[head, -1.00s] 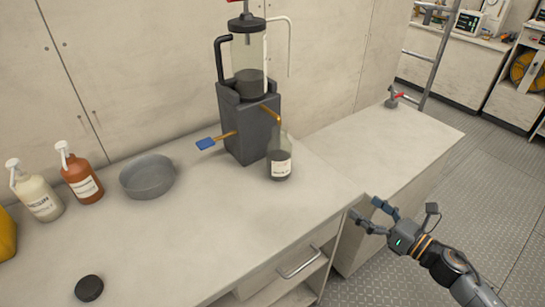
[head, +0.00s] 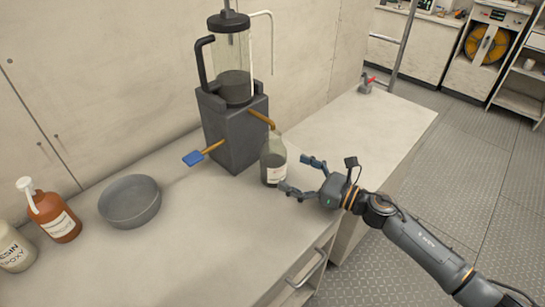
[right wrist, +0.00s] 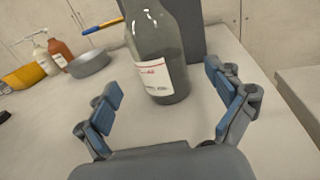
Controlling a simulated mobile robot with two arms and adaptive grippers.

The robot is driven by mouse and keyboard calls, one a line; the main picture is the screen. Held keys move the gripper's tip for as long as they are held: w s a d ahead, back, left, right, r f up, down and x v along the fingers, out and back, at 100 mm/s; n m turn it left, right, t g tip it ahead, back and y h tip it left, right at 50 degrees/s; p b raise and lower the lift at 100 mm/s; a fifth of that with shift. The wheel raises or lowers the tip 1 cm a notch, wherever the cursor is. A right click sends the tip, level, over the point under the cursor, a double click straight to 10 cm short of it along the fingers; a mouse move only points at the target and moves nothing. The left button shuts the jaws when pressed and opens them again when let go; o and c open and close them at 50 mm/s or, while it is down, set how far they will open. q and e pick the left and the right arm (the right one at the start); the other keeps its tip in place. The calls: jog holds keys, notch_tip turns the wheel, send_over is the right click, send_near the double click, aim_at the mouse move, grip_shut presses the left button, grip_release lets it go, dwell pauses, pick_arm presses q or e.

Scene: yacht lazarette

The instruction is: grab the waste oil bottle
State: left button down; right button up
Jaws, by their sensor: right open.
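The bottle's top is cut off in that view. My left gripper is not in view.
A round grey pan (head: 130,203), an orange-brown pump bottle (head: 55,217) and a resin bottle (head: 12,250) stand on the counter at left. The counter front (head: 210,265) is clear.

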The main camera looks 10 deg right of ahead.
aim_at(285, 166)
jog(key=shift+w+a, duration=0.5)
jog(key=p+x, duration=0.2)
jog(key=x, duration=0.2)
jog(key=shift+w+a+r, duration=0.15)
jog(key=shift+w+r, duration=0.05)
jog(key=shift+w+a+f, duration=0.15)
jog(key=shift+w+a, duration=0.05)
jog(key=shift+a, duration=0.05)
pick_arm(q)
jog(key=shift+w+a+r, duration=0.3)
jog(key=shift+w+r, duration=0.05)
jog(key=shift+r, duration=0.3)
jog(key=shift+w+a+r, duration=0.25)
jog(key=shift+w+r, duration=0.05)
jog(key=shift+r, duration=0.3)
pick_arm(e)
jog(key=shift+d, duration=0.1)
jog(key=shift+c, duration=0.5)
jog(key=c, duration=1.3)
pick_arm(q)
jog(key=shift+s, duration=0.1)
